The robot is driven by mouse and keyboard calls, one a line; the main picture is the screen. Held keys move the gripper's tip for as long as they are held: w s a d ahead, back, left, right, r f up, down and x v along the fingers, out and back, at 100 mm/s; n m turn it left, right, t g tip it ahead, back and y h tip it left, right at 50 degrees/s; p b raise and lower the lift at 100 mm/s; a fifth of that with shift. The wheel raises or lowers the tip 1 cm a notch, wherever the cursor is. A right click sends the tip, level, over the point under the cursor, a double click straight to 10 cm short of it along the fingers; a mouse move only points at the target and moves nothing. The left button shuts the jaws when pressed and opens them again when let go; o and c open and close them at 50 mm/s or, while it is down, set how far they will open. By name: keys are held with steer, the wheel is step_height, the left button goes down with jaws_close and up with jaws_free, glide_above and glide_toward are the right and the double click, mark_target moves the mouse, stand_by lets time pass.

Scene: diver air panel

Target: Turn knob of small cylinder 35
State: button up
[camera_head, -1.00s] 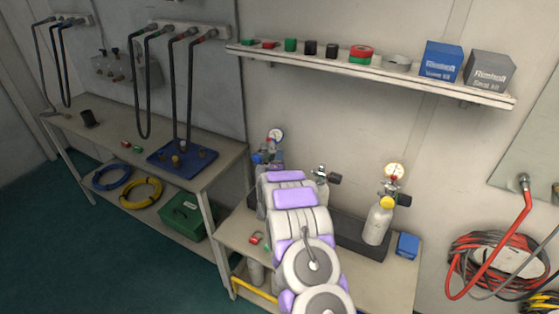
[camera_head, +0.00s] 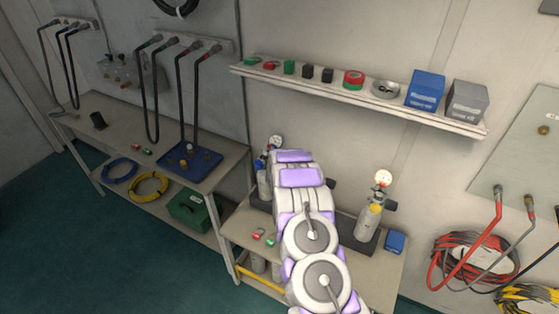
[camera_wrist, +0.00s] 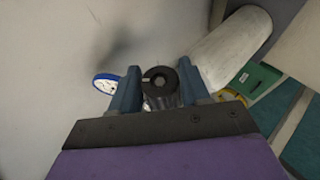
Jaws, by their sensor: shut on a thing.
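In the wrist view my gripper (camera_wrist: 158,92) is shut on a black round knob (camera_wrist: 160,80), with one blue-grey finger on either side of it. A grey cylinder (camera_wrist: 232,48) lies across the upper right of that view, and a blue-rimmed white gauge (camera_wrist: 106,83) is left of the fingers. In the head view small cylinders stand on the bench: one with a blue top and gauge (camera_head: 275,142) left of my arm, one with a white gauge (camera_head: 370,215) to the right. My arm hides the middle of the bench and the gripper there. No number 35 is legible.
A wall shelf (camera_head: 360,98) with caps and boxes runs above the bench (camera_head: 375,275). A blue box (camera_head: 395,242) sits at the bench's right. Coiled hoses (camera_head: 470,257) hang at right. A second bench (camera_head: 110,115) stands at left.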

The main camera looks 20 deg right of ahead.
steer(key=shift+a+f+g+y+p, duration=0.15)
steer(key=shift+g+y+p, duration=0.25)
steer(key=shift+g+y, duration=0.35)
steer(key=shift+s+d+f+m+g+y+b, duration=0.1)
steer(key=shift+s+d+m+g+y+b, duration=0.05)
steer(key=shift+d+m+g+y+b, duration=0.2)
stand_by(0.3)
steer(key=shift+a+g+y+b, duration=0.15)
steer(key=shift+g+y+b, duration=0.4)
steer(key=shift+b, duration=0.45)
steer(key=shift+m+g+y+b, duration=0.35)
steer(key=shift+g+y+b, duration=0.15)
steer(key=shift+b, duration=0.4)
steer(key=shift+g+y+b, duration=0.35)
steer(key=shift+y+b, duration=0.3)
steer(key=shift+g, duration=0.3)
steer(key=o, duration=1)
steer(key=shift+w+y, duration=0.25)
steer(key=shift+y, duration=0.05)
steer(key=shift+r, duration=0.2)
